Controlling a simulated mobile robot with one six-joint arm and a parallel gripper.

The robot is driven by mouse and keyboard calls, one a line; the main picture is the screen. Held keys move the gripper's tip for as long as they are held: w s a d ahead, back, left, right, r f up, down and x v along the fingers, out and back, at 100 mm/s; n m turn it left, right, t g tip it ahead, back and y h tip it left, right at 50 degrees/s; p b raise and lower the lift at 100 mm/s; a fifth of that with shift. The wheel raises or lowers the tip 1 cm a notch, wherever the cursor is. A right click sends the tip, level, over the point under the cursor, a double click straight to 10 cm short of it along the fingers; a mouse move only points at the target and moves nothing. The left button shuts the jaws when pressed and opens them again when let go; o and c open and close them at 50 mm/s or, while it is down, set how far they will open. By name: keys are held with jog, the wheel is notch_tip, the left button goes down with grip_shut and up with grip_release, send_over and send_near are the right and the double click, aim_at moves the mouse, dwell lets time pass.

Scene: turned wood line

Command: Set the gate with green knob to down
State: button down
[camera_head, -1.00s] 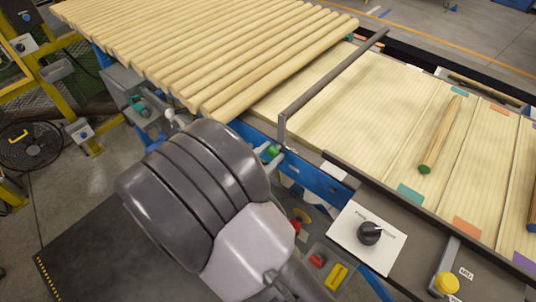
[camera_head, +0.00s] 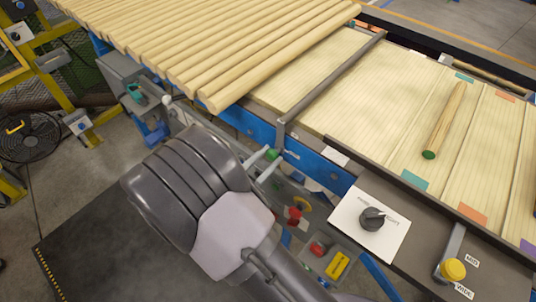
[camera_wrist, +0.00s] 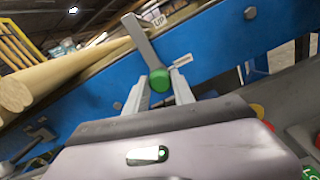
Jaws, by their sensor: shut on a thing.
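The green knob (camera_head: 272,154) is on the blue side rail of the line, and it also shows in the wrist view (camera_wrist: 160,80). My gripper (camera_wrist: 159,92) is shut on this knob, one finger on each side. A grey lever (camera_wrist: 142,42) runs from the knob up and left in the wrist view, near a label reading UP (camera_wrist: 158,19). The grey gate bar (camera_head: 333,78) crosses the belt just past the front dowel of the row. In the head view my arm hides part of the area below the knob.
Many wooden dowels (camera_head: 215,45) lie side by side left of the gate bar. One green-ended dowel (camera_head: 444,120) lies on the belt to the right. A black selector dial (camera_head: 373,218) and a yellow knob (camera_head: 453,269) stand on the near edge.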

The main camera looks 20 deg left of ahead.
jog(key=shift+s+d+f, duration=0.1)
jog(key=shift+f, duration=0.15)
jog(key=c, duration=1.1)
grip_release()
jog(key=shift+o, duration=0.2)
jog(key=shift+r, duration=0.1)
jog(key=p+v, duration=0.4)
jog(key=v, duration=1.3)
jog(key=shift+s+p, duration=0.2)
jog(key=shift+p, duration=0.1)
